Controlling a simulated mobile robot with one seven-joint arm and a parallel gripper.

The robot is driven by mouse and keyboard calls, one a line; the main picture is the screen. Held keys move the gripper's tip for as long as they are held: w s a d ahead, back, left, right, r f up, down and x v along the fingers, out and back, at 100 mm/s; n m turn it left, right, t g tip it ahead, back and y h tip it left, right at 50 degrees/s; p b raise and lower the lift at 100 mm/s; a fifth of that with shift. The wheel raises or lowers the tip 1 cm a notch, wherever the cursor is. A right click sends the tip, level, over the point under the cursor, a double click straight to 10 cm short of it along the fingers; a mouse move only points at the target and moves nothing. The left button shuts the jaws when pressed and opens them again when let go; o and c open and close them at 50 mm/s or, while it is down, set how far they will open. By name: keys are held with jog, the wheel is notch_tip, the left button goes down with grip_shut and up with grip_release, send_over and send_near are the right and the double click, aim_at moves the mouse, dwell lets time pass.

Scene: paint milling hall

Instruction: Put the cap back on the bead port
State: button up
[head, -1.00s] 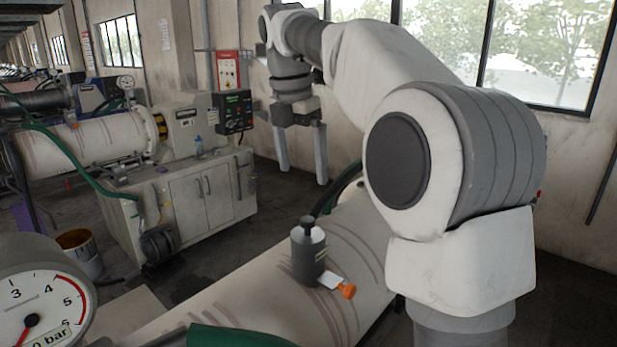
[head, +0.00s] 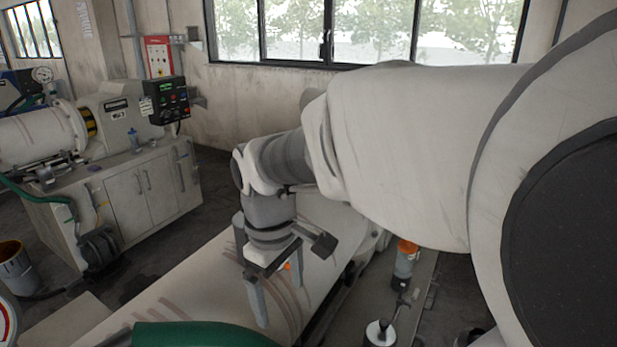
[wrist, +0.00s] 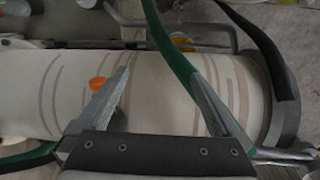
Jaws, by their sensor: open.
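The pale mill drum (head: 150,312) lies across the lower head view and fills the middle of the wrist view (wrist: 60,95). My gripper (wrist: 158,76) is open and empty, its fingers pointing down over the drum. A small orange piece (head: 287,266) shows just behind the gripper in the head view. In the wrist view it is beside the left finger (wrist: 97,82). The dark grey upright cylinder with a black knob, seen earlier beside it, is hidden now. I cannot make out the port opening or a separate cap.
A grey bench (head: 345,310) right of the drum holds an orange-and-grey container (head: 405,265) and a white item with a black knob (head: 380,332). A green hose (wrist: 168,45) crosses the wrist view. A cabinet (head: 140,195) with a control box (head: 166,100) stands back left.

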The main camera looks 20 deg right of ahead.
jog(key=s+r+m+t, duration=0.5)
jog(key=s+m, duration=0.1)
jog(key=s, duration=0.4)
notch_tip(320, 180, down, 8)
jog(key=w+b, duration=0.1)
jog(key=b, duration=0.6)
jog(key=shift+w+d+y+b, duration=0.15)
jog(key=shift+w+y+b, duration=0.15)
jog(key=shift+y, duration=0.1)
